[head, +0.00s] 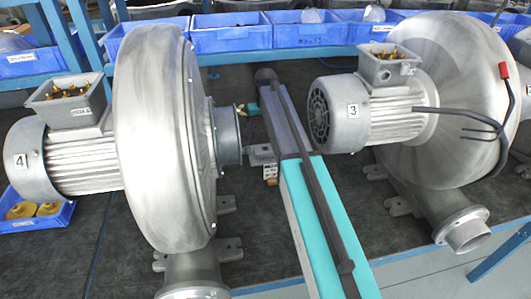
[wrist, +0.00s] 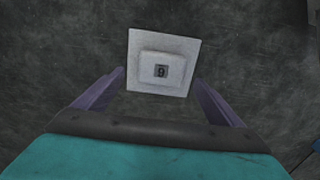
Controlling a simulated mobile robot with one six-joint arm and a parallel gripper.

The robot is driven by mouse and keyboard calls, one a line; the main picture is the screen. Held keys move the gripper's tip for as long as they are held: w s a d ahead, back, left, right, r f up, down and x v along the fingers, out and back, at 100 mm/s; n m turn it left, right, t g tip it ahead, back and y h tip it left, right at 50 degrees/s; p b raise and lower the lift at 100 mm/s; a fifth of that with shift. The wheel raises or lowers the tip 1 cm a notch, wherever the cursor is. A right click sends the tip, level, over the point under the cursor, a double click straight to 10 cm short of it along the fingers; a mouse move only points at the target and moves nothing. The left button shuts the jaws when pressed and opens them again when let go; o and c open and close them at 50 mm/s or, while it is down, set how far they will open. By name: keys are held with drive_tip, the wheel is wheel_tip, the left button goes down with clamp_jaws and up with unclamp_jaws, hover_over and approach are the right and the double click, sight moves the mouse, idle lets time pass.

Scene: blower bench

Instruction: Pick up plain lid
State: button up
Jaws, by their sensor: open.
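A pale grey square lid (wrist: 178,84) lies on the dark bench surface in the wrist view. It has a raised square middle with a small dark label that reads like a 9. My gripper (wrist: 160,78) is open, with its two purple fingers either side of the lid's near part. The fingers look clear of the lid, with nothing between them held. The height of the fingertips above the bench is hard to tell.
Blower 4 (head: 165,130) stands at left and blower 3 (head: 445,100) at right, close to my teal arm. Blue bins (head: 230,38) line the back. A blue bin (head: 40,218) with yellow parts sits at far left. Dark bench around the lid is clear.

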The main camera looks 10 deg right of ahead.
sight(265, 148)
drive_tip(key=shift+s+a+f+p, duration=0.1)
drive_tip(key=shift+f+p, duration=0.25)
drive_tip(key=shift+f, duration=0.95)
drive_tip(key=shift+s+f+p, duration=0.1)
drive_tip(key=shift+f+p, duration=0.25)
drive_tip(key=shift+f, duration=0.95)
drive_tip(key=shift+w, duration=0.1)
drive_tip(key=shift+c, duration=0.5)
drive_tip(key=c, duration=1.2)
drive_tip(key=shift+o, duration=0.2)
drive_tip(key=shift+r, duration=0.1)
wheel_tip(265, 148, up, 8)
drive_tip(key=shift+r+b, duration=0.15)
drive_tip(key=shift+b, duration=0.6)
drive_tip(key=shift+r, duration=0.8)
